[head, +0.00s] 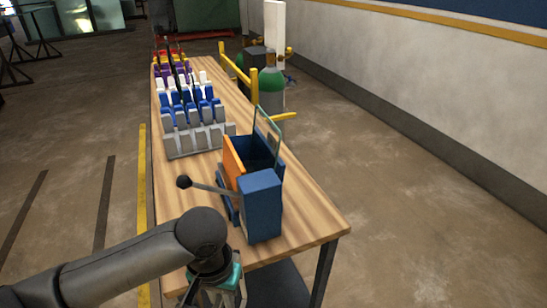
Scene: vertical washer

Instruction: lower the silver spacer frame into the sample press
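The sample press (262,208) stands near the front of the wooden table, with a blue body, an orange plate (233,158) and a lever ending in a black knob (183,182). A thin, pale greenish rectangular outline (281,128) stands upright at its back; I cannot tell whether it is part of the press. I cannot make out a silver spacer frame for certain. My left gripper (218,297) is low at the table's front edge, in front of the press. Its fingers are partly cut off by the picture's bottom edge, so its opening is unclear. My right gripper is not in view.
Behind the press on the table (310,205) stand grey racks (198,139) with several blue and white pieces, and purple, yellow and red ones farther back. A green tank (271,88) and yellow rails stand beyond the table's right edge. The table's front right is bare.

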